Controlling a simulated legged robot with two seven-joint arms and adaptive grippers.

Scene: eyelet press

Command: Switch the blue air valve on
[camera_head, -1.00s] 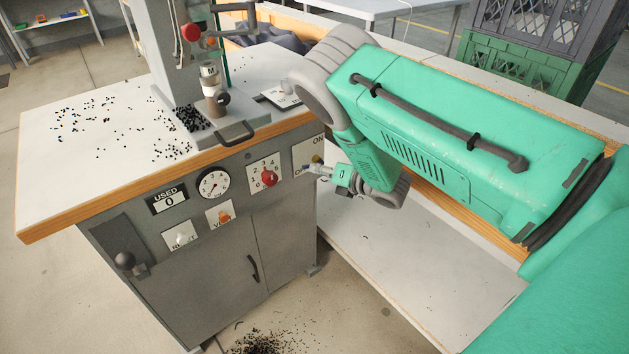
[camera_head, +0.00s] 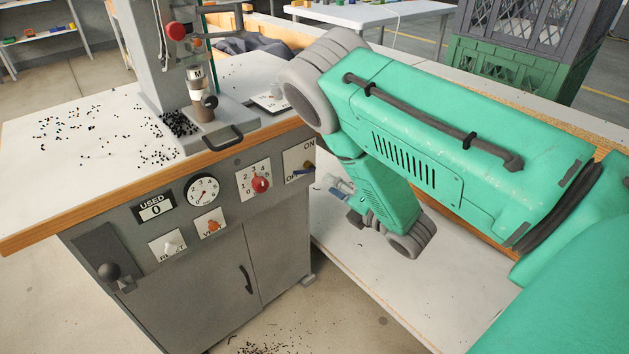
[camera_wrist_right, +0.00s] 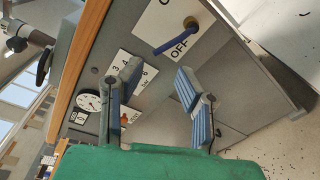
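The blue air valve (camera_head: 301,174) is on the right end of the grey press panel, on a white plate marked ON and OFF. Its thin blue lever also shows in the right wrist view (camera_wrist_right: 170,40), running from a brass hub down-left beside the word OFF. My right gripper (camera_wrist_right: 158,70) is open and empty, its two blue-padded fingers spread in front of the panel, apart from the lever. In the head view my right gripper (camera_head: 338,187) is right of and below the valve, partly hidden by my wrist. My left gripper is not in view.
Left of the valve sit a red selector knob (camera_head: 261,185), a round gauge (camera_head: 202,190), an orange knob (camera_head: 212,226) and a white knob (camera_head: 172,246). The wooden bench edge (camera_head: 225,150) overhangs the panel. A low white shelf (camera_head: 400,270) lies below my right arm.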

